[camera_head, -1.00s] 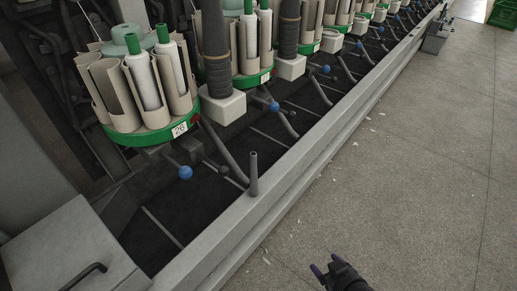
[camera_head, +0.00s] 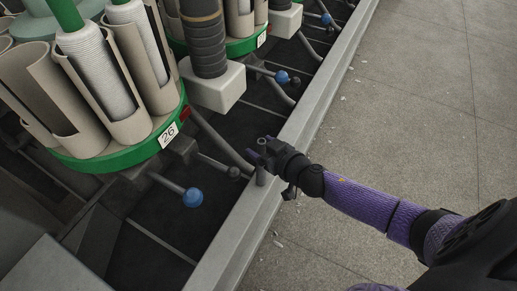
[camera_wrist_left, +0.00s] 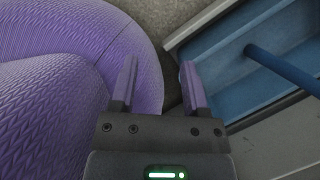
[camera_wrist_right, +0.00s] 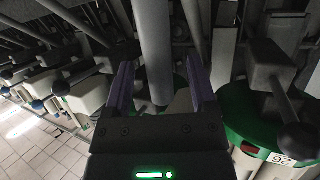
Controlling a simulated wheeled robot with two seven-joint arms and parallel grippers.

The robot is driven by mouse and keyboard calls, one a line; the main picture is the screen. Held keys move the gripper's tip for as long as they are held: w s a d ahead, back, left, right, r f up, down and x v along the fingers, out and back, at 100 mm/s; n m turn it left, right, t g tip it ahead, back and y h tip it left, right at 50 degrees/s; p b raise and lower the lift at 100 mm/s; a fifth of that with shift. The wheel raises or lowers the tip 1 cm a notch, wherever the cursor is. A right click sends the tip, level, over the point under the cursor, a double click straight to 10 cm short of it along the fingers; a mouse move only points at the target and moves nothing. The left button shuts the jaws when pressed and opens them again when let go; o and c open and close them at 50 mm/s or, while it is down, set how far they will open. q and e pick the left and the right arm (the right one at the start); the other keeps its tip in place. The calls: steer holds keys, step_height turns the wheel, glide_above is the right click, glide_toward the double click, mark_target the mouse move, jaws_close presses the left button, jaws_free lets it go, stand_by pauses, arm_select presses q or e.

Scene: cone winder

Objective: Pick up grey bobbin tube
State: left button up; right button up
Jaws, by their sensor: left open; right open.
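My left gripper (camera_wrist_left: 158,78) is open and empty in the left wrist view and does not show in the head view.
The grey ledge (camera_head: 237,236) runs diagonally. Behind it are a blue ball knob (camera_head: 192,197), a green-rimmed magazine (camera_head: 120,157) with label 26, and a pale block (camera_head: 213,88). A blue bin (camera_wrist_left: 230,70) is near my left gripper.

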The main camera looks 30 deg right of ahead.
steer(key=shift+x, duration=0.9)
steer(key=shift+w+f, duration=0.1)
steer(key=shift+w, duration=0.1)
jaws_close()
